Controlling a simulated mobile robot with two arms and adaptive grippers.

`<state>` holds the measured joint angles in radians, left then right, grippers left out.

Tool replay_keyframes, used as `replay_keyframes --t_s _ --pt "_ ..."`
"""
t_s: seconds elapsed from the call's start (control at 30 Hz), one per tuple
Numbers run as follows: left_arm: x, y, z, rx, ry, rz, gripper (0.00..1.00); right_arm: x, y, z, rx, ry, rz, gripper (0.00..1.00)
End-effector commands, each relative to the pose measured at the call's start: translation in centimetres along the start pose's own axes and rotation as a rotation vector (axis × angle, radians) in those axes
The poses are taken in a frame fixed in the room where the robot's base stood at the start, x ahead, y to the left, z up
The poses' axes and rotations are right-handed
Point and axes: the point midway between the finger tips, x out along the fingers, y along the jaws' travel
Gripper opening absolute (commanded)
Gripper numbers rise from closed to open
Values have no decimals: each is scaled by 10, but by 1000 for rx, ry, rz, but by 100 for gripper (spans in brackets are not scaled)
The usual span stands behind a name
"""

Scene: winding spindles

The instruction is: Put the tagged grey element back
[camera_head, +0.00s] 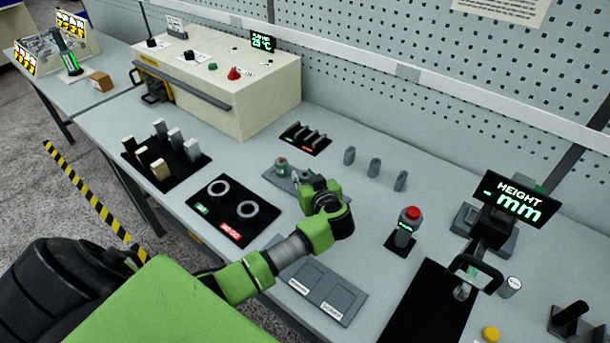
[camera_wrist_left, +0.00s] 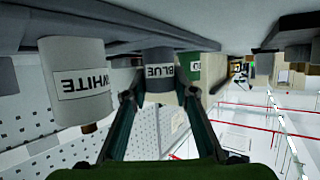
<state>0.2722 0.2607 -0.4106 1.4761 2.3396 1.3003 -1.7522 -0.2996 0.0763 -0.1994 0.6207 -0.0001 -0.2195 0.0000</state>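My left gripper (camera_head: 297,180) is over a grey tray (camera_head: 272,180) in the middle of the table. In the left wrist view, which is upside down, a grey cylinder tagged BLUE (camera_wrist_left: 160,70) lies between its open fingertips (camera_wrist_left: 160,97), with a gap visible at each side. A larger-looking grey cylinder tagged WHITE (camera_wrist_left: 75,82) stands beside it, outside the fingers. A green-sided element (camera_wrist_left: 207,72) is partly hidden behind the BLUE one. In the head view a small cylinder with a greenish band (camera_head: 281,168) stands on the tray; my gripper hides other parts. My right gripper is not in view.
A black mat with two rings (camera_head: 233,199) lies left, a grey two-panel plate (camera_head: 318,290) in front. A red-button post (camera_head: 406,227) and height gauge (camera_head: 490,235) stand right. A cream machine (camera_head: 240,95) is behind left.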

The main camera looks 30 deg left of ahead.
Motion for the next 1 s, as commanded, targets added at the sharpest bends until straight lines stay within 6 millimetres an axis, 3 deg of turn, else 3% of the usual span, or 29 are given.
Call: replay_keyframes --t_s 0.47,0.63,1.0 --pt "-2 0 -4 0 1 2 42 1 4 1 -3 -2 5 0" --pt "-27 1 -1 -2 -2 4 42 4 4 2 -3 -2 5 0" --pt "-102 0 -2 -2 -3 3 42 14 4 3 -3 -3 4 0"
